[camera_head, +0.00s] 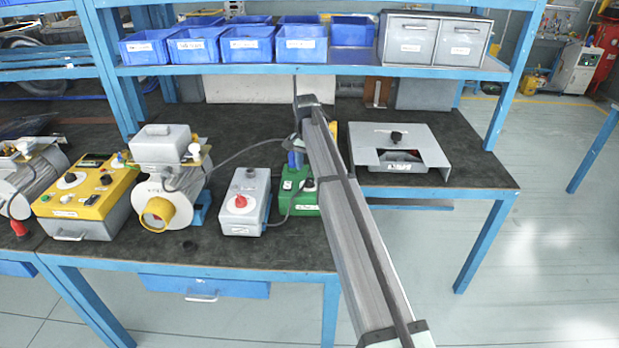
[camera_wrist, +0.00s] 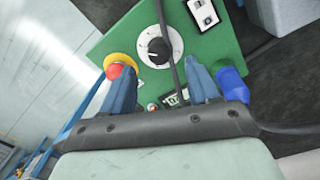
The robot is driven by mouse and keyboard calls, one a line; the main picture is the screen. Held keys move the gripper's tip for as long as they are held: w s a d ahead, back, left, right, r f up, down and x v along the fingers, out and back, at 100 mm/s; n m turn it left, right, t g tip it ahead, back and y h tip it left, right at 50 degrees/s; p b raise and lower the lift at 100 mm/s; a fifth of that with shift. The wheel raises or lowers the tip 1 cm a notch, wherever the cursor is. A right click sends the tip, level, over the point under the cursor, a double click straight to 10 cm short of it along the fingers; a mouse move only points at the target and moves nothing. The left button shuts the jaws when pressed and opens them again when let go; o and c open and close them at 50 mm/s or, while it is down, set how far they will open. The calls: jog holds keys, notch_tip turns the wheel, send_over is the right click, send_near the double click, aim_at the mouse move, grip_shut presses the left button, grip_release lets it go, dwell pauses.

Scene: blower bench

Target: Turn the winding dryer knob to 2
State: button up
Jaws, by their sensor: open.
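A green box (camera_head: 301,198) stands on the bench with a black knob on its top. In the wrist view its green panel (camera_wrist: 115,35) carries a black knob (camera_wrist: 158,46) on a round white dial. The dial marks are too small to read, and I cannot tell which number the knob points to. My gripper (camera_wrist: 158,72) is open, its two blue fingers apart, with the knob showing between and beyond them. I see no contact with the knob.
A red button (camera_wrist: 114,70) on a yellow collar is beside the left finger. A dark cable (camera_wrist: 163,15) crosses the dial. A grey box with a red knob (camera_head: 240,201) stands left of the green box. A grey panel (camera_head: 430,160) stands to the right.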

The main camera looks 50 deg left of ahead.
aim_at(310, 180)
jog(key=shift+d+f, duration=0.1)
jog(key=shift+f, duration=2.45)
jog(key=shift+c, duration=0.3)
jog(key=c, duration=1)
